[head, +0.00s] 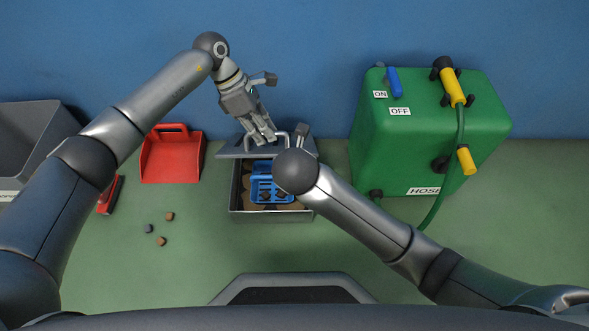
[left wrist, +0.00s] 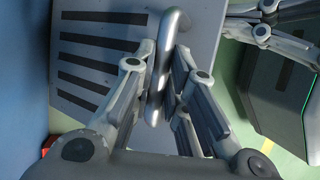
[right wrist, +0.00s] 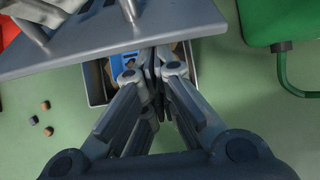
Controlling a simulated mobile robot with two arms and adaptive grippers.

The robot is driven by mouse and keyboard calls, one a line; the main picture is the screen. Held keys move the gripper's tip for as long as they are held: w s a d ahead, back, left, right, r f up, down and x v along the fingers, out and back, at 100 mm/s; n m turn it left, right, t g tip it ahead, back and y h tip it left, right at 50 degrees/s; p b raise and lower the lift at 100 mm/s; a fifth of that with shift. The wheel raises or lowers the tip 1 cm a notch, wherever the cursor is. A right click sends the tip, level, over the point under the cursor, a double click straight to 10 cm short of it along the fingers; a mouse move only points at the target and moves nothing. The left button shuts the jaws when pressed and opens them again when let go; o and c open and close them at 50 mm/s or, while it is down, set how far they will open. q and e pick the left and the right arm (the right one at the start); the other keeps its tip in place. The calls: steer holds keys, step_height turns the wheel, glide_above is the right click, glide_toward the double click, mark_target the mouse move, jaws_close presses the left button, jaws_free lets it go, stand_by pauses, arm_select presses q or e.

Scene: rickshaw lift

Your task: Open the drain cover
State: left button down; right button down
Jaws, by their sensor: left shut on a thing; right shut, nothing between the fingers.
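The grey drain cover (head: 228,151) is raised and tilted at the back of the open metal drain box (head: 270,216). Its slots and metal handle (left wrist: 174,40) show in the left wrist view. My left gripper (head: 270,138) is shut on this handle; its fingers close around the bar (left wrist: 160,85). In the right wrist view the cover's edge (right wrist: 75,58) crosses above the box. My right gripper (right wrist: 152,62) is shut and empty, over the box near that edge. In the head view my right arm hides its fingers. A blue basket (head: 256,183) sits inside the box.
A red dustpan (head: 172,163) and several small pebbles (head: 161,241) lie left of the box. A grey bin (head: 25,135) stands far left. A green hose unit (head: 400,150) stands right, its hose hanging down. The blue wall is close behind.

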arm_select(q)
steer(key=c, duration=1.5)
jaws_free()
steer(key=shift+a+f, duration=0.25)
steer(key=shift+f, duration=0.4)
steer(key=shift+o, duration=0.2)
steer(key=shift+r, duration=0.1)
arm_select(e)
steer(key=shift+w, duration=0.3)
arm_select(q)
steer(key=shift+d, duration=0.1)
steer(key=shift+r, duration=0.15)
